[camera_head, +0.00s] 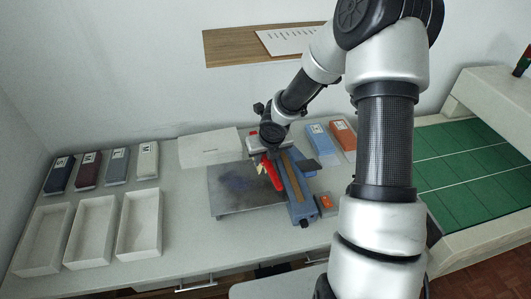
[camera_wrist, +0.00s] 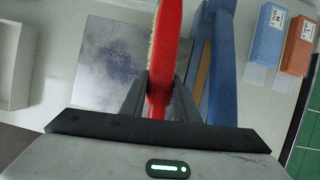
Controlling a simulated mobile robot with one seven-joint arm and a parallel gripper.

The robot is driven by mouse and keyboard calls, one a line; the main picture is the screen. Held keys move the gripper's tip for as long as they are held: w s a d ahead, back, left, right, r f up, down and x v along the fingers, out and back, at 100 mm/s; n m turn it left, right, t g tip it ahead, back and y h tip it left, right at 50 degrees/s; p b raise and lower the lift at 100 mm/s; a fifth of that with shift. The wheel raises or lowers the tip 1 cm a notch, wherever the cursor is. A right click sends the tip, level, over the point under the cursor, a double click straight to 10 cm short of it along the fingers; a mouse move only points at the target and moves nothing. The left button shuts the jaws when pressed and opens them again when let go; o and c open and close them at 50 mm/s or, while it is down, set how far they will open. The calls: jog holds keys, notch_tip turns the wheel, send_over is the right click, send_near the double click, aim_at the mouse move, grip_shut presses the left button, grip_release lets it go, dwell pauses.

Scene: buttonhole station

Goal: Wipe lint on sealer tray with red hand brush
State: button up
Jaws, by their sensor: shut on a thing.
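My gripper (camera_head: 262,160) is shut on the red hand brush (camera_head: 273,177). In the wrist view the brush (camera_wrist: 170,40) stands between the two dark fingers (camera_wrist: 160,98), with pale bristles along its left side. The grey metal sealer tray (camera_head: 226,206) lies on the table and also shows in the wrist view (camera_wrist: 90,92). A dark bluish smear of lint (camera_wrist: 118,60) spreads over its middle. The brush is over the tray's right part, beside the blue sealer arm (camera_head: 294,187). I cannot tell whether the bristles touch the tray.
Three empty white bins (camera_head: 92,234) and several labelled packs (camera_head: 88,171) stand at the left. A white sheet or board (camera_head: 208,148) lies behind the tray. Blue (camera_head: 319,138) and orange (camera_head: 342,135) packs stand behind right. A green-topped conveyor-like bench (camera_head: 470,165) is at the right.

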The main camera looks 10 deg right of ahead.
aim_at(264, 169)
notch_tip(264, 169, down, 4)
jog(key=shift+s+f+b, duration=0.1)
jog(key=shift+b, duration=0.85)
jog(key=shift+f+b, duration=0.6)
jog(key=shift+b, duration=0.05)
jog(key=shift+f+b, duration=0.8)
jog(key=shift+f, duration=0.05)
jog(key=shift+a, duration=0.1)
